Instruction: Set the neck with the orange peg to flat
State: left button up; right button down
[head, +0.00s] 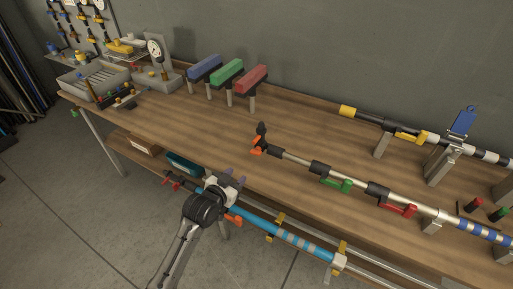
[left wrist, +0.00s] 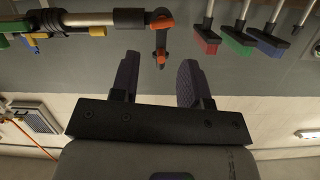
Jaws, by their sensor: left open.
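The black neck with the orange peg (head: 262,133) is at the left end of a pole (head: 296,158) above the bench. It stands bent up from the pole, with orange parts at its joint. In the left wrist view the neck (left wrist: 161,40) hangs at an angle to the pole (left wrist: 95,19), with orange near both its ends. My left gripper (head: 231,179) is open and empty at the bench's front edge, left of and nearer than the neck. In the left wrist view its fingers (left wrist: 157,80) are apart, with the neck beyond the gap. My right gripper is not in view.
The pole carries a green handle (head: 337,185) and a red handle (head: 398,209). A blue pole (head: 270,232) runs below the bench's front edge. Blue, green and red blocks (head: 227,71) stand on posts behind. Bare bench top (head: 190,125) lies left of the neck.

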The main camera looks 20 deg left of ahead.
aim_at(255, 141)
pick_arm(q)
jog(key=w+r+t+b, duration=0.1)
jog(key=w, duration=0.3)
jog(key=w+d+r+t+b, duration=0.1)
jog(key=w, duration=0.4)
jog(key=w+r+m+t+b, duration=0.1)
jog(key=w+r, duration=0.1)
jog(key=w, duration=0.3)
jog(key=shift+w+d, duration=0.2)
jog(key=shift+d, duration=0.2)
jog(key=c, duration=0.7)
jog(key=shift+s+f, duration=0.1)
jog(key=shift+f, duration=0.05)
grip_shut()
